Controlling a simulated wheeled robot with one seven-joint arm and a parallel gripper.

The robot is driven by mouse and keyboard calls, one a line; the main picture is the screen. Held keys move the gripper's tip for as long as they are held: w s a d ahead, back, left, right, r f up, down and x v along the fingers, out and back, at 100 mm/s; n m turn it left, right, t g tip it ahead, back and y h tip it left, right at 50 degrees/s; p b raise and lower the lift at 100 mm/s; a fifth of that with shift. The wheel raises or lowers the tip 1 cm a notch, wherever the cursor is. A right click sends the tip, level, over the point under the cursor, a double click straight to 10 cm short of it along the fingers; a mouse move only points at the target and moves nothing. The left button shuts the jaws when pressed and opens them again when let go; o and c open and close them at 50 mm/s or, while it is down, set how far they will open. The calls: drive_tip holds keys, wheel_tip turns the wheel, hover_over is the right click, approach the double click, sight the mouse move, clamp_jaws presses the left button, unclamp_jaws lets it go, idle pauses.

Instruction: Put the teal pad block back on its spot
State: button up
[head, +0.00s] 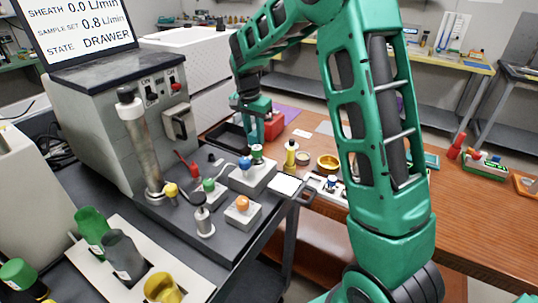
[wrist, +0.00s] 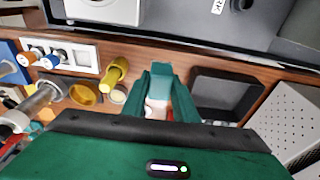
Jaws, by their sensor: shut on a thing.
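My gripper (head: 254,132) is over the far wooden bench, beyond the grey instrument, beside a black tray. In the wrist view my gripper (wrist: 161,80) is shut on the teal pad block (wrist: 160,69), whose lighter teal face shows between the green fingertips. In the head view the block is hard to tell from the fingers. I cannot make out which place on the bench is the block's spot.
The black tray (wrist: 226,90) is right of the fingers in the wrist view. A yellow bottle (wrist: 115,74) and a yellow dish (wrist: 84,94) are to their left. A red block (head: 274,124) sits just behind my gripper. The instrument (head: 120,90) stands at left.

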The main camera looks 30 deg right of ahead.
drive_tip(key=f, duration=0.2)
drive_tip(key=shift+w+d+f, duration=0.25)
drive_tip(key=shift+w+f, duration=0.05)
drive_tip(key=shift+w, duration=0.1)
drive_tip(key=w+d+f, duration=0.1)
drive_tip(key=d+f, duration=0.1)
drive_tip(key=d, duration=0.1)
drive_tip(key=w+d+f, duration=0.1)
drive_tip(key=d+f, duration=0.1)
drive_tip(key=d, duration=0.2)
drive_tip(key=w+d+f, duration=0.2)
drive_tip(key=d, duration=0.1)
drive_tip(key=shift+d+f, duration=0.25)
drive_tip(key=shift+f, duration=2.15)
drive_tip(key=shift+f, duration=0.15)
drive_tip(key=o, duration=1.1)
